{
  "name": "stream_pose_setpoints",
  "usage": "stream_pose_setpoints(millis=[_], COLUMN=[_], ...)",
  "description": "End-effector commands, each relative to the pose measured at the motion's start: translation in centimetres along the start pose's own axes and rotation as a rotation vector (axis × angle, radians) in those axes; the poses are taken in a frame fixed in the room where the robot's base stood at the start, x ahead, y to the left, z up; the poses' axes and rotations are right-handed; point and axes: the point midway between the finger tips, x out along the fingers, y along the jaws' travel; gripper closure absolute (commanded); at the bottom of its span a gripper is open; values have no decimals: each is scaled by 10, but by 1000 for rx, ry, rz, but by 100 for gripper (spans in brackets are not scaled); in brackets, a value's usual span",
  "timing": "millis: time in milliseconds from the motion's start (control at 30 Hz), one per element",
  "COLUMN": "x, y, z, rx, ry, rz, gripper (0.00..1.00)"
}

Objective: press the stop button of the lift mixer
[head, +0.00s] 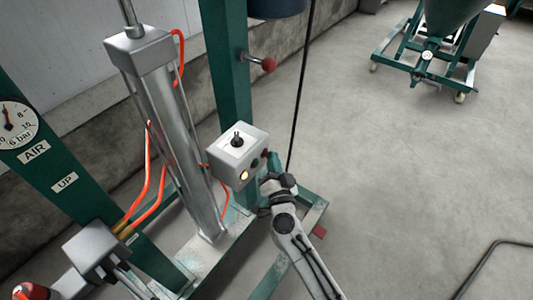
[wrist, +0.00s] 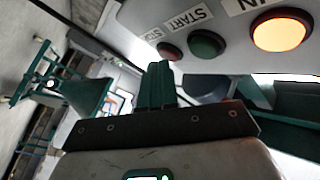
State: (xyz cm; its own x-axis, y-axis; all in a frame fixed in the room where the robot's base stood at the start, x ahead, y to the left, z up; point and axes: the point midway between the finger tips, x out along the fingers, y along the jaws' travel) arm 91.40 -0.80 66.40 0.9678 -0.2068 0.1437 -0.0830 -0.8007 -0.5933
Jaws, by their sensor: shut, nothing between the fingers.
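The lift mixer's grey control box (head: 229,166) is mounted by the green column. In the head view the lamp (head: 244,175) glows on the box's near face. My gripper (wrist: 161,70) is shut and empty, its green fingertips just below the red button in the wrist view. In the head view my gripper (head: 273,160) is at the box's right end. I cannot tell whether it touches.
A black rotary switch (head: 237,140) sits on top of the box. A metal cylinder (head: 178,140) with orange hoses stands to the left. A red-knobbed lever (head: 268,64) sticks out above. A green wheeled machine (head: 428,55) stands far right. The floor between is clear.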

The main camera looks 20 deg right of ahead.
Motion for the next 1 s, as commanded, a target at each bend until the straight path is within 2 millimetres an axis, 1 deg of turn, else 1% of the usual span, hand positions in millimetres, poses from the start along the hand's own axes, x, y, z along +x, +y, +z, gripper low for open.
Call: stream_pose_setpoints(millis=[567,1000], x=[2,-10], y=[-2,6], z=[1,-7], rx=[1,2], ry=[0,-1], rz=[-1,-1], gripper=[100,100])
